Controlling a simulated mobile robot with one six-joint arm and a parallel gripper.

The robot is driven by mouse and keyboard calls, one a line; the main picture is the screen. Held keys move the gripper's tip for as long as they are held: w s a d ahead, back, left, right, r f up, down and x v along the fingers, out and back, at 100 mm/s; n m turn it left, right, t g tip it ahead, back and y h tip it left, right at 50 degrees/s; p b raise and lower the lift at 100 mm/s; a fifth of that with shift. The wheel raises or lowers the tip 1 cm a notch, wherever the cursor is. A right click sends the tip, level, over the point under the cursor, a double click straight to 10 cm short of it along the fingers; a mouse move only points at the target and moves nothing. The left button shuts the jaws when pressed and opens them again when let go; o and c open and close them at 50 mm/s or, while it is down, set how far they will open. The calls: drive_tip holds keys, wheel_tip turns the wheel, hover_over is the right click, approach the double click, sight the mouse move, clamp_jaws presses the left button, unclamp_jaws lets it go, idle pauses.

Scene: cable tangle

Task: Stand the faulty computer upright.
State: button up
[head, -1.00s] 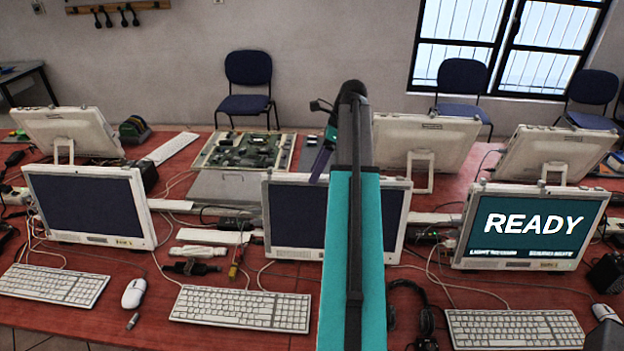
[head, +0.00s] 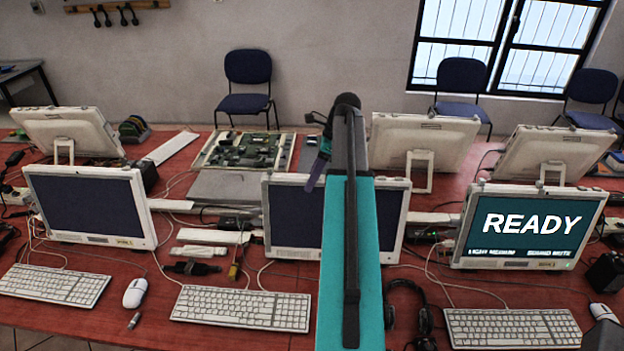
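A computer with its green circuit board exposed (head: 243,151) lies flat on the red table, behind the front row of screens. It looks like the faulty one, though no label shows this. My gripper (head: 314,168) is just right of it, above the table behind the middle dark screen. A purple finger points down and left. Its other finger is hidden or too small to make out, so I cannot tell its opening or any contact. My teal arm hides part of the middle screen.
Front screens are dark at left (head: 88,208) and middle (head: 294,218); the right screen (head: 528,226) reads READY. Two backward-facing monitors (head: 424,142) stand at the back right, another (head: 72,133) at the back left. Keyboards, cables and a headset (head: 424,318) clutter the table.

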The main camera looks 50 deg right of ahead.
clamp_jaws()
drive_tip(key=shift+t+h, duration=0.5)
drive_tip(key=shift+h, duration=0.1)
drive_tip(key=shift+s+a+r+p, duration=0.15)
drive_tip(key=shift+s+a+p, duration=0.15)
drive_tip(key=shift+s+a, duration=0.55)
drive_tip(key=shift+s+a+r+p, duration=0.15)
drive_tip(key=shift+s+a+p, duration=0.1)
drive_tip(key=shift+s+a, duration=0.55)
drive_tip(key=shift+w+a, duration=0.2)
drive_tip(key=o, duration=0.7)
unclamp_jaws()
drive_tip(key=o, duration=0.4)
drive_tip(key=shift+s+a+r, duration=0.1)
